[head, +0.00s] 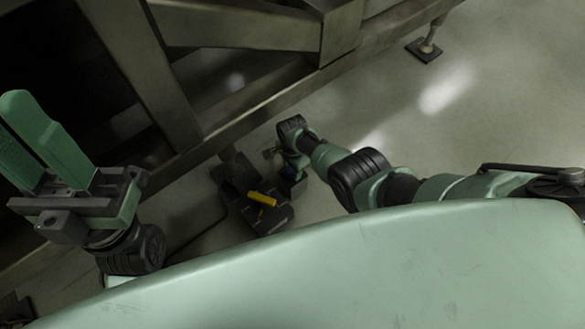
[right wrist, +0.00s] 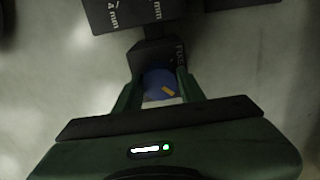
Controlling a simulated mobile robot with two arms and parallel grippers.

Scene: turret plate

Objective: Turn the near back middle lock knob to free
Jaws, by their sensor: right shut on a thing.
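In the right wrist view, a round blue knob (right wrist: 157,82) with a slanted yellow mark sits at the end of a dark block (right wrist: 158,54). Small pale lettering runs along the block's right side, too small to read surely. My right gripper (right wrist: 160,92) has its two green fingers on either side of the knob and is shut on it. In the head view the right gripper (head: 291,170) is low beside a dark assembly (head: 268,216), and the knob is mostly hidden. My left gripper (head: 22,135) is raised at the far left, away from the assembly; its finger gap is unclear.
A yellow bar (head: 262,198) lies on top of the dark assembly. Dark plates marked "mm" (right wrist: 130,12) are just beyond the block. A heavy metal frame (head: 240,28) stands behind, with a foot (head: 425,49) on the floor. Bare floor (head: 490,100) lies at the right.

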